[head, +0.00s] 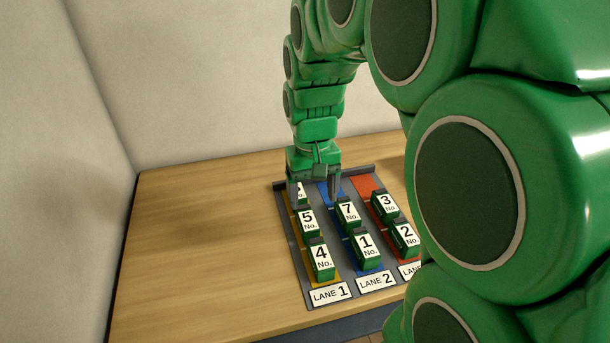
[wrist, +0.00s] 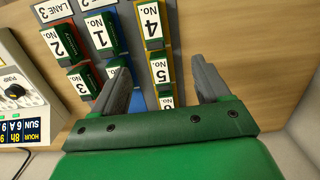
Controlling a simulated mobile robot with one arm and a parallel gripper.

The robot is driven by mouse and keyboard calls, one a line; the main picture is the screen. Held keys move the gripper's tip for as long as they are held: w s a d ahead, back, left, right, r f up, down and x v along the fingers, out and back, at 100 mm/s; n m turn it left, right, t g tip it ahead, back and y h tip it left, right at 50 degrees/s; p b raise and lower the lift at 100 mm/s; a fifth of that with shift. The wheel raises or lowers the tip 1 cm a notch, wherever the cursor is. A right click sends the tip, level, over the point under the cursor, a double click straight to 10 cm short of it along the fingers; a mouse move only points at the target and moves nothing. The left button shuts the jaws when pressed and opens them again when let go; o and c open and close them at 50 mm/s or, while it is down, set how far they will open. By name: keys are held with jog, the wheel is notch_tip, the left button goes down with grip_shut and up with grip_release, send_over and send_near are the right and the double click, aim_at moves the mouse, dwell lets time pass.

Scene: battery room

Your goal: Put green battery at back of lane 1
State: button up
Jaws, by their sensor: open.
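A tray (head: 289,249) has three lanes: yellow lane 1, blue lane 2 and red lane 3. In lane 1, green battery 4 (head: 321,262) is at the front and green battery 5 (head: 308,223) in the middle. A third green battery (head: 301,194) stands in the back slot, mostly hidden by my gripper (head: 313,192); its number is unclear. My gripper points down there, open, with a finger on either side of this battery. The wrist view shows its white label (wrist: 166,101) between the spread fingers (wrist: 163,65), with gaps to both.
Lane 2 holds battery 1 (head: 365,249) and battery 7 (head: 348,213); lane 3 holds battery 2 (head: 405,238) and battery 3 (head: 384,206). The back slots of lanes 2 and 3 look empty. A pump device (wrist: 25,92) stands beyond lane 3. Table left of the tray is clear.

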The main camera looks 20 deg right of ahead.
jog(key=s+g, duration=0.1)
jog(key=s, duration=2.1)
jog(key=shift+s+a+f, duration=0.15)
jog(key=shift+s+a, duration=0.05)
jog(key=shift+s, duration=0.2)
jog(key=shift+o, duration=0.4)
